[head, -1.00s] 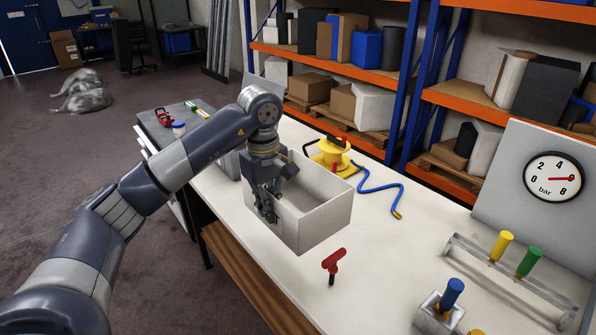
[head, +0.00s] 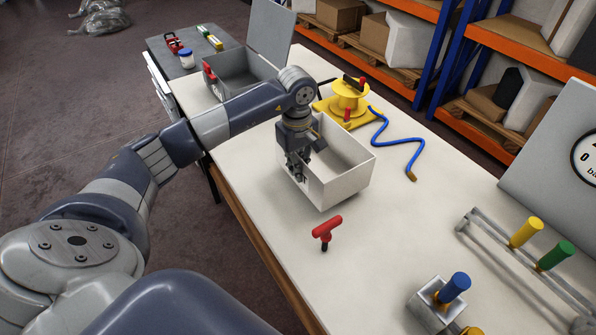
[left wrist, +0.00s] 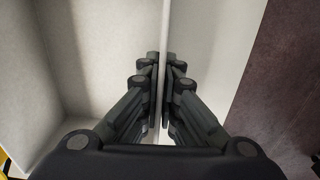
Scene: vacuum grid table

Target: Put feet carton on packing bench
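The feet carton looks to be the open white box (head: 346,184) on the pale-topped bench (head: 250,175). It is upright, and I see no contents in it. I cannot tell whether its base touches the bench or hangs just above it. My left gripper (head: 298,176) points down at the carton's near left wall. In the left wrist view the fingers (left wrist: 163,90) are shut on that thin wall (left wrist: 166,22), one on each side. My right gripper is not in view.
A red T-handle (head: 326,230) stands just in front of the carton. A yellow reel (head: 350,96) with a blue hose (head: 399,140) is behind it. A grey open box (head: 232,82) is at the far left. Coloured-handled tools (head: 525,232) stand at the right.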

